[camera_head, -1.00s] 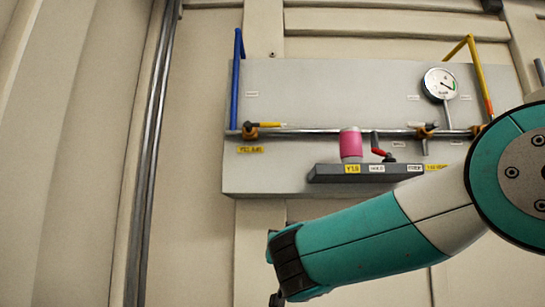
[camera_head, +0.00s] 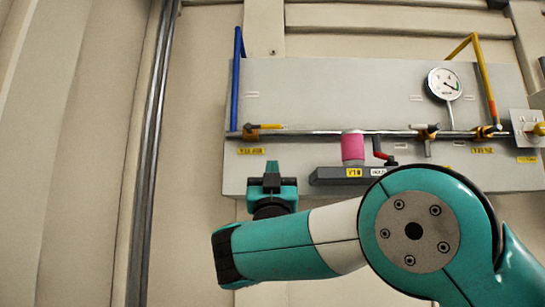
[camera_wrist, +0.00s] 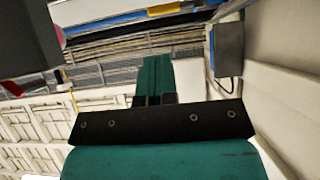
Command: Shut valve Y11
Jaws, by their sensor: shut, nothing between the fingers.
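A grey panel (camera_head: 320,90) carries a horizontal pipe with several valves. The left valve (camera_head: 249,132) has a brass-coloured body and a yellow handle (camera_head: 268,126) lying along the pipe; the small yellow label (camera_head: 251,151) below it may read Y11, but is blurred. A right valve (camera_head: 484,132) sits below a yellow pipe, with a yellow label (camera_head: 482,150) I cannot read. My gripper (camera_head: 271,166) is shut and empty, pointing up in front of the panel's lower left, below the left valve and apart from it. It also shows in the wrist view (camera_wrist: 154,72).
A pink cylinder (camera_head: 352,147) and a red lever (camera_head: 379,146) are at a dark ledge (camera_head: 330,177) right of my gripper. A gauge (camera_head: 443,84) and a yellow knob (camera_head: 538,129) are farther right. A blue pipe (camera_head: 237,80) rises at left.

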